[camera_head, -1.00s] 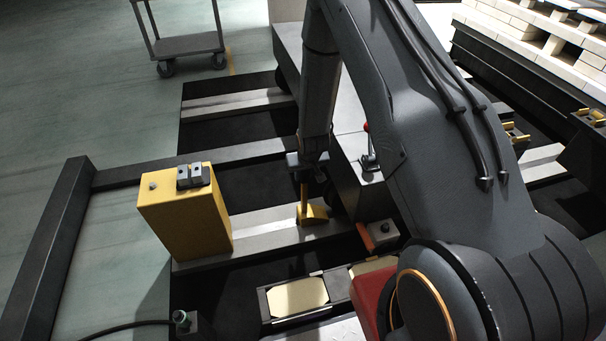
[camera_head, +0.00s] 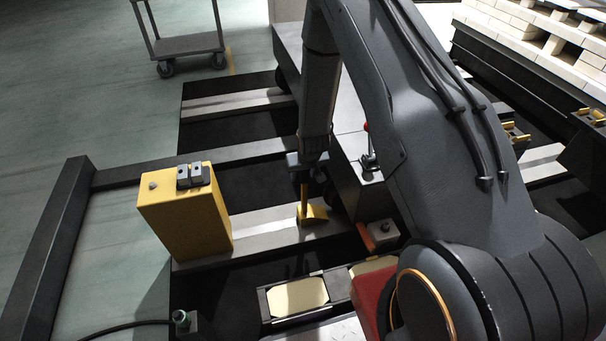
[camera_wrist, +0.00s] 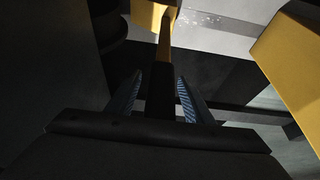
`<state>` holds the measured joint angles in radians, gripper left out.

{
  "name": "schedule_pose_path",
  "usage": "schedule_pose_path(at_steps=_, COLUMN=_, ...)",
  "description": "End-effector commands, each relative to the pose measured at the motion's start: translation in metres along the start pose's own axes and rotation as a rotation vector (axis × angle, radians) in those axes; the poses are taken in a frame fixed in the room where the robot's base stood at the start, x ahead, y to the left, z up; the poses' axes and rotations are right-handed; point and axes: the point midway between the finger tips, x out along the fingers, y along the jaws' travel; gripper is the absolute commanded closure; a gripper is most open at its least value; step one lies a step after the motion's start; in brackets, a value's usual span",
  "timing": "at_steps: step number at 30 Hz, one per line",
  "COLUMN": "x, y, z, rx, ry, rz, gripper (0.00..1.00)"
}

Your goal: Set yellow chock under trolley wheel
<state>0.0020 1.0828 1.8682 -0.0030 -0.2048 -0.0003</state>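The yellow chock (camera_head: 313,214) rests on a pale rail, close to the trolley's dark wheel (camera_head: 336,204). Whether they touch is hard to tell. The chock's body also shows at the top of the wrist view (camera_wrist: 150,14). Its upright handle, yellow below with a black grip (camera_wrist: 160,92), rises toward my gripper. My gripper (camera_wrist: 160,98) is above the chock, with the black grip between its two fingers. Gaps show between the grip and both fingers, so the gripper looks open around it. The grey trolley (camera_head: 350,178) stands right of the chock, partly hidden by my arm.
A yellow box (camera_head: 185,220) with a dark fitting on top stands left of the chock. A small grey box (camera_head: 382,233) is at the lower right. Cream blocks sit in a black tray (camera_head: 338,290) in front. A grey cart (camera_head: 190,45) stands on open floor behind.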

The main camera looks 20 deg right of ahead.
Motion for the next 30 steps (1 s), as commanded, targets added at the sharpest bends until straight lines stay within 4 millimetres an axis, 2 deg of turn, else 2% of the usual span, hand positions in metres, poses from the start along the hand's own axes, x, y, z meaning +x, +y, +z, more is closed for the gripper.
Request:
schedule_pose_path(at_steps=1, x=0.001, y=0.0, z=0.004, rx=0.0, ry=-0.008, rz=0.0, gripper=0.53)
schedule_pose_path(at_steps=14, x=-0.001, y=0.0, z=0.002, rx=0.0, ry=-0.004, rz=0.0, gripper=0.53)
schedule_pose_path(at_steps=30, x=-0.02, y=0.0, z=0.002, rx=0.0, ry=-0.004, rz=0.0, gripper=0.53)
